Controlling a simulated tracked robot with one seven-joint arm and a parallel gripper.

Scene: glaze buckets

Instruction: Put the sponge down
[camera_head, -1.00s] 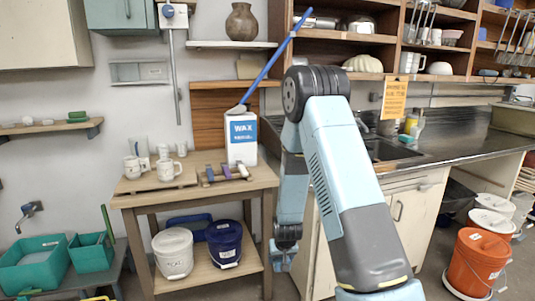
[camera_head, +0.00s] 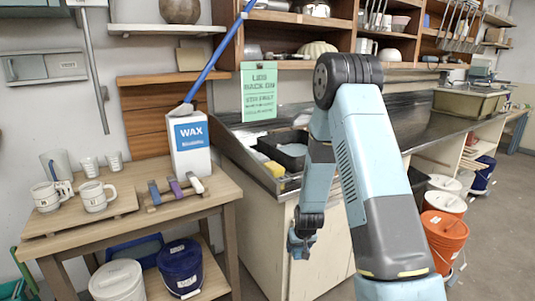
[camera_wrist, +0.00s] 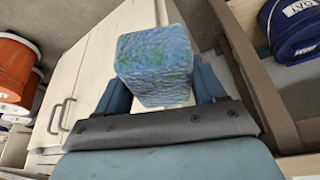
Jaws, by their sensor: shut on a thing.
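In the wrist view a blue-green, rough-textured sponge (camera_wrist: 155,65) stands between the two blue fingers of my gripper (camera_wrist: 160,92). The gripper is shut on it. In the head view my gripper (camera_head: 301,243) hangs low in front of the pale cabinet below the counter, right of the wooden table (camera_head: 232,190). The sponge is too small to make out there. In the wrist view the pale cabinet doors (camera_wrist: 90,75) lie beyond it.
On the table stand a WAX carton (camera_head: 190,148), white mugs (camera_head: 97,197) and a small rack of tools (camera_head: 175,192). A blue bucket (camera_head: 180,268) and a white bucket (camera_head: 117,282) sit on its lower shelf. Orange buckets (camera_head: 443,238) stand at right. The sink counter (camera_head: 410,130) runs behind.

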